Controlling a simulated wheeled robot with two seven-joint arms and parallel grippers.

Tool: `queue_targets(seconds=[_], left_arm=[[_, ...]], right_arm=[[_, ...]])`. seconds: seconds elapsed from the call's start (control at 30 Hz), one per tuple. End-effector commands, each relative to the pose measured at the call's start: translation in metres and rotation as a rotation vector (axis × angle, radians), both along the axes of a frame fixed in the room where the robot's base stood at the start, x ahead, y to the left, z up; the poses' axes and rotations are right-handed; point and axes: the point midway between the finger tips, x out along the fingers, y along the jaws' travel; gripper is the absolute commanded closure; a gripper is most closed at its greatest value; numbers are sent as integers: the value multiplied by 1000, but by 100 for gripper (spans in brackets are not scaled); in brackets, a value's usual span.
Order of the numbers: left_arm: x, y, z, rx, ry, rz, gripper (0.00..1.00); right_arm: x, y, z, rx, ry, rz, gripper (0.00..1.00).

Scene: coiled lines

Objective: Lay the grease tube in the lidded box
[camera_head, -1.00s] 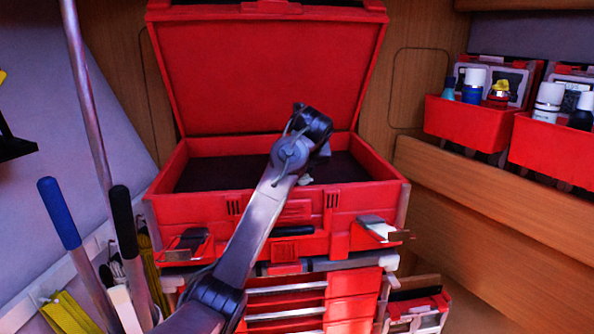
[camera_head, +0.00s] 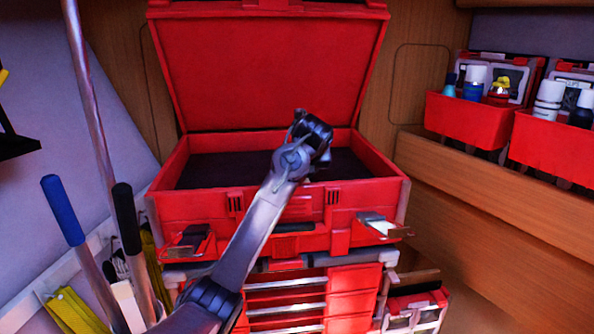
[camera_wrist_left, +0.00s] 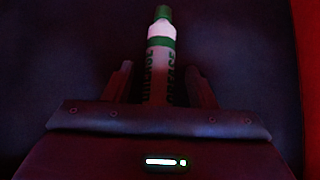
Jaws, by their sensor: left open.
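The grease tube (camera_wrist_left: 160,50), white with green bands, a green cap and "GREASE" lettering, shows in the left wrist view on a dark surface. The open fingers of my left gripper (camera_wrist_left: 160,70) stand on either side of it, with a gap on each side. In the head view my left arm reaches over the front wall of the red lidded box (camera_head: 345,205), and my left gripper (camera_head: 313,140) is inside the opening, its fingertips hidden. The lid (camera_head: 265,75) stands open at the back. The tube is hidden in the head view.
The box stands on a red drawer unit (camera_head: 350,290). Long-handled tools (camera_head: 62,210) stand at the left. Red bins (camera_head: 470,120) with bottles sit on a wooden ledge at the right. The box's dark floor (camera_head: 225,170) looks clear on the left.

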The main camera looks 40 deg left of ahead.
Motion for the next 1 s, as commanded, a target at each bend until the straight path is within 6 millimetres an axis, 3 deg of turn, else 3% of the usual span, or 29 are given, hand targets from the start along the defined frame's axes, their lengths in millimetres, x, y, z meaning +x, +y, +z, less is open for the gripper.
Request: queue_targets(seconds=[0.17, 0.53, 0.6, 0.7, 1.0], left_arm=[[-10, -13, 13, 2, -8, -2, 49], [-42, -53, 65, 0, -6, -3, 49], [-44, -55, 77, 2, 0, 0, 49], [-47, -58, 81, 1, 1, 1, 49], [-53, -65, 85, 0, 1, 1, 49]], right_arm=[[-5, -3, -17, -4, 8, 2, 44], [-4, -9, -49, -11, 7, 4, 44], [-4, -9, -30, -11, 8, 4, 44], [-3, -9, -18, -12, 7, 5, 44], [-2, -9, 0, -11, 4, 5, 44]])
